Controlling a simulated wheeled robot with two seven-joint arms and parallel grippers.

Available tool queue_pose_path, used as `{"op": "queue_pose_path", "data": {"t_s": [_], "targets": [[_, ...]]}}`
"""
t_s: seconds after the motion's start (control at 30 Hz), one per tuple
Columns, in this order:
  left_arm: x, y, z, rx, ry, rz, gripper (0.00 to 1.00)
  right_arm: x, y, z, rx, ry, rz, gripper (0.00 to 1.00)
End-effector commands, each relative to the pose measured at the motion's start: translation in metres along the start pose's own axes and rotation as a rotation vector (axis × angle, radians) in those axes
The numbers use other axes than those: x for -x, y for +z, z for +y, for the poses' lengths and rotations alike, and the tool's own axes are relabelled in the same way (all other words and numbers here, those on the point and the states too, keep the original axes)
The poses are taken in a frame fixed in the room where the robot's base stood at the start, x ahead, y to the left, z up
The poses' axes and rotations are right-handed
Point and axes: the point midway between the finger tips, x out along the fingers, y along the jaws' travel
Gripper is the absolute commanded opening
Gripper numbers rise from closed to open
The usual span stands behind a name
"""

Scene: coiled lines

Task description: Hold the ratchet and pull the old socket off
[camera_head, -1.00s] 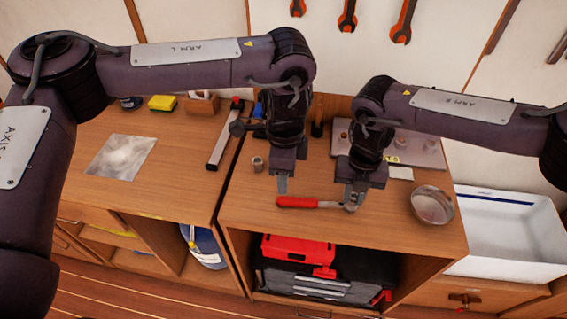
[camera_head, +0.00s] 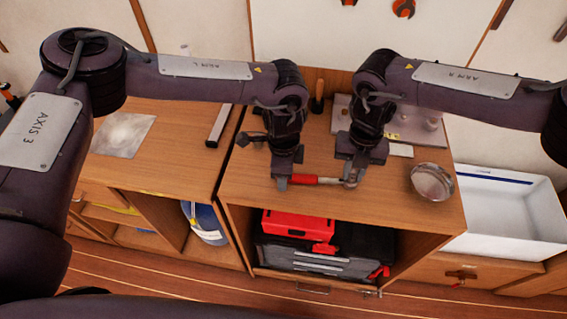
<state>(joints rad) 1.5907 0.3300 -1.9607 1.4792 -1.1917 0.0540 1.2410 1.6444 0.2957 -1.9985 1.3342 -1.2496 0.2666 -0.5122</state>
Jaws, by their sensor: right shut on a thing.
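The ratchet (camera_head: 318,180), with a red handle (camera_head: 302,179) and a grey metal head at its right end, lies across the front of the right-hand workbench. My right gripper (camera_head: 352,178) is shut at the head end. The old socket cannot be told apart from the head there. My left gripper (camera_head: 281,183) points down at the left end of the red handle. Its fingers overlap the handle in the picture, and I cannot tell whether they are closed on it.
A round metal bowl (camera_head: 432,182) stands right of my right gripper. A grey plate with small fittings (camera_head: 412,126) lies behind it. A white basin (camera_head: 512,215) adjoins the bench's right side. A red and grey toolbox (camera_head: 299,226) sits in the shelf below.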

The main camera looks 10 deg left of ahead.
Motion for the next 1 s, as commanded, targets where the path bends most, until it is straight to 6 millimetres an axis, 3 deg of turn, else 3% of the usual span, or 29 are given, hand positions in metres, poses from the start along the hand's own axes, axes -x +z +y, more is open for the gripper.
{"op": "queue_pose_path", "data": {"t_s": [0.27, 0.63, 1.0], "targets": [[-0.0017, 0.0, -0.0001, 0.0, 0.0, 0.0, 0.48, -0.0003, 0.0, 0.0003, 0.001, 0.001, 0.0, 0.0], [-0.0014, 0.0, -0.0001, 0.0, 0.0, 0.0, 0.01, -0.0003, 0.0, 0.0003, 0.001, 0.001, 0.0, 0.0], [-0.0011, -0.0001, -0.0003, 0.0, -0.001, 0.001, 0.0, -0.0004, 0.0, 0.0003, 0.001, 0.001, 0.0, 0.0]]}}
